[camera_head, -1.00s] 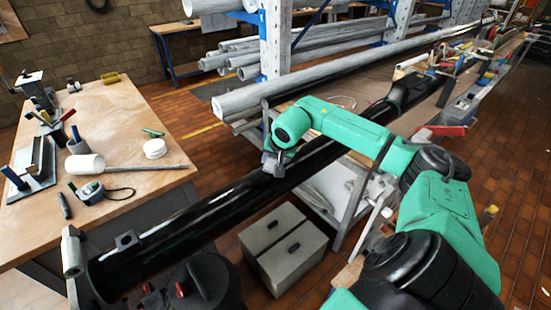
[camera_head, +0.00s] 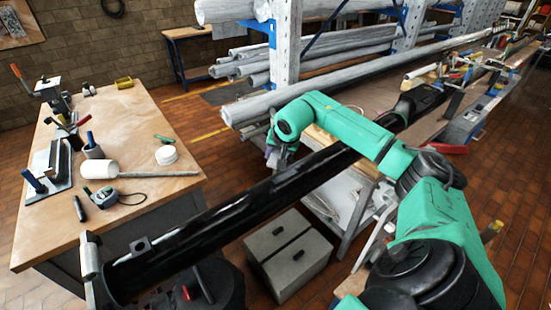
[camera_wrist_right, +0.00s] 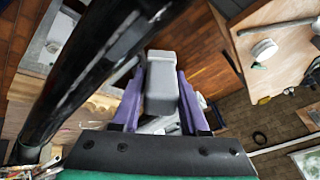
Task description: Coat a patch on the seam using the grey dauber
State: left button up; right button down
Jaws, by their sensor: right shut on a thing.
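My right gripper (camera_wrist_right: 158,98) is shut on a grey block-like thing, which I take for the grey dauber (camera_wrist_right: 161,80), held between its purple fingers. In the head view the right gripper (camera_head: 279,158) is beside the far upper edge of the long black mast tube (camera_head: 255,205). The tube also shows in the right wrist view (camera_wrist_right: 85,75), left of the dauber. The dauber looks apart from the tube there. In the head view the dauber is too small to make out clearly. I cannot make out the seam or any coated patch. My left gripper is not in view.
A wooden bench (camera_head: 140,115) at left holds a white mallet-like tool (camera_head: 100,170), a white round tub (camera_head: 166,155) and a tape measure (camera_head: 103,196). A rack of grey pipes (camera_head: 330,85) is behind.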

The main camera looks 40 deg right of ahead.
jog(key=shift+r, duration=0.2)
jog(key=shift+r+p, duration=1)
jog(key=shift+r, duration=0.6)
jog(key=shift+f, duration=0.15)
jog(key=shift+w+f+b, duration=0.1)
jog(key=shift+f+b, duration=0.6)
jog(key=shift+f, duration=0.2)
